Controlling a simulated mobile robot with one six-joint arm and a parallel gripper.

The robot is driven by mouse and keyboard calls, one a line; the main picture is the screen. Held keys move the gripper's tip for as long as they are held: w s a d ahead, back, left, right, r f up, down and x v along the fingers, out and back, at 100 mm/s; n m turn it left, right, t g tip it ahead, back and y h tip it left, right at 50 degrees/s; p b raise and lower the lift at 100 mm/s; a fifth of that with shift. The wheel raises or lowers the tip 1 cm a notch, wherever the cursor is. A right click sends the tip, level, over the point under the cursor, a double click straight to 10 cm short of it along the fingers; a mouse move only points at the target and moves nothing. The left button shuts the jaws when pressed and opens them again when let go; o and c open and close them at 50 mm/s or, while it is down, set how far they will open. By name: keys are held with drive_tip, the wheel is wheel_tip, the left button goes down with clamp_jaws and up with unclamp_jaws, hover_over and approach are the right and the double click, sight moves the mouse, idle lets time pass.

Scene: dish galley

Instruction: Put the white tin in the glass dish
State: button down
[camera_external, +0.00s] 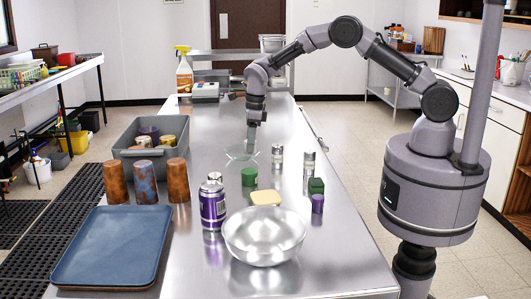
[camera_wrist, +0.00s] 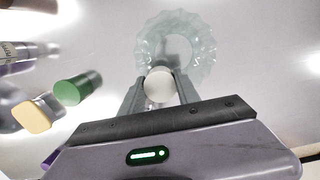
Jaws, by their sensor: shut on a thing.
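My gripper (camera_external: 251,140) points down over the steel table. In the wrist view its two fingers are shut on the white tin (camera_wrist: 158,86), whose round pale top shows between them. I cannot make out the tin clearly in the external view. The clear glass dish (camera_wrist: 204,52) with a scalloped rim lies just beyond the tin in the wrist view, partly covered by the fingers and tin. In the external view the glass dish (camera_external: 236,155) is at or just below the fingertips. I cannot tell how high the tin is above it.
A green tin (camera_external: 249,177), a yellow block (camera_external: 266,198), a purple can (camera_external: 212,207) and a steel bowl (camera_external: 264,240) stand nearer the camera. Spice jars (camera_external: 308,164) stand right of the dish. A grey bin (camera_external: 128,144), rusty cups (camera_external: 147,188) and a blue tray (camera_external: 112,245) are left.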

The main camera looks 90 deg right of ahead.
drive_tip(key=c, duration=0.9)
unclamp_jaws()
wheel_tip(320, 180, up, 12)
drive_tip(key=s+p, duration=0.1)
drive_tip(key=p, duration=0.3)
drive_tip(key=s+a+r+n+t, duration=0.2)
drive_tip(key=s+a+r+n, duration=1.1)
drive_tip(key=a+r+n, duration=0.25)
drive_tip(key=s+a+n, duration=0.3)
drive_tip(key=s+n, duration=0.2)
drive_tip(key=s, duration=0.1)
drive_tip(key=s+a+n+t+y, duration=0.1)
drive_tip(key=s+a+n, duration=0.3)
drive_tip(key=s+n, duration=0.2)
drive_tip(key=s+a+n+t+y, duration=0.1)
drive_tip(key=s+a+n, duration=0.2)
drive_tip(key=s+n, duration=0.2)
drive_tip(key=shift+s+a+f, duration=0.1)
drive_tip(key=shift+s+f, duration=0.1)
drive_tip(key=shift+s, duration=0.35)
drive_tip(key=shift+s+a+f, duration=0.1)
drive_tip(key=shift+s+f, duration=0.1)
drive_tip(key=shift+s, duration=0.35)
